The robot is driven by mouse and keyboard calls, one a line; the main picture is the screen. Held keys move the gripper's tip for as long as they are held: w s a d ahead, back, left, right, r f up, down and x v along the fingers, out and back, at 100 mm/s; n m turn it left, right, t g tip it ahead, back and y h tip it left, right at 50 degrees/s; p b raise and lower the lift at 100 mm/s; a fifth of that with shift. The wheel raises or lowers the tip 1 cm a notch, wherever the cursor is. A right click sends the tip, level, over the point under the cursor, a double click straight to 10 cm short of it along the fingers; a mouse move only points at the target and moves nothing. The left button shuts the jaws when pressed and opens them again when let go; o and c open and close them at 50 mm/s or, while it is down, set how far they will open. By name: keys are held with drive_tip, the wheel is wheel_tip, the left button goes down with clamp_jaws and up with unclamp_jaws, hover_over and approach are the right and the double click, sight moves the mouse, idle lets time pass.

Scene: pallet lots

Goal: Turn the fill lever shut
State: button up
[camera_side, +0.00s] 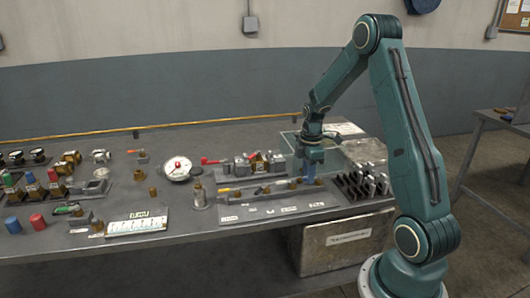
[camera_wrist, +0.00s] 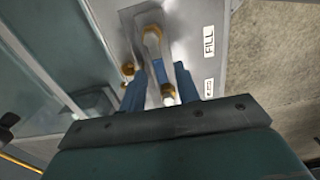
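In the wrist view, a metal plate carries a "FILL" label (camera_wrist: 209,40). Beside it, a pale lever-like part with a brass-coloured ring (camera_wrist: 152,36) runs down between my fingers, and a small brass-and-white piece (camera_wrist: 168,92) shows close to the right finger. I take this as the fill lever, but its exact angle is hard to read. My gripper (camera_wrist: 158,72) has its two blue fingers apart, one on each side of this part; contact cannot be told. In the side view, my gripper (camera_side: 309,178) points down at the right end of the labelled panel (camera_side: 275,212), hiding what is below it.
A rack of dark slots with metal pieces (camera_side: 362,183) stands just right of my gripper. A valve assembly with a red handle (camera_side: 250,163) and a clear glass-like pane (camera_side: 345,150) are close behind. A round gauge (camera_side: 176,167) and several fittings fill the left bench.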

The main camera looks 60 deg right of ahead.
drive_tip(key=shift+n, duration=0.3)
drive_tip(key=shift+s+a+n, duration=0.25)
drive_tip(key=shift+n, duration=0.55)
drive_tip(key=shift+r, duration=0.25)
wheel_tip(320, 180, up, 13)
drive_tip(key=s+a+r+m+t, duration=0.1)
drive_tip(key=s+a+r+m, duration=0.1)
drive_tip(key=a+m, duration=0.3)
drive_tip(key=s+a+r+m+t, duration=0.1)
drive_tip(key=s+a+r+m, duration=0.2)
drive_tip(key=a+m, duration=0.2)
drive_tip(key=s+a+r+m+t+h, duration=0.1)
drive_tip(key=s+a+r+m, duration=0.1)
drive_tip(key=a+m, duration=0.3)
drive_tip(key=shift+s+a+r, duration=0.3)
drive_tip(key=shift+a+r, duration=0.2)
drive_tip(key=shift+a, duration=1.35)
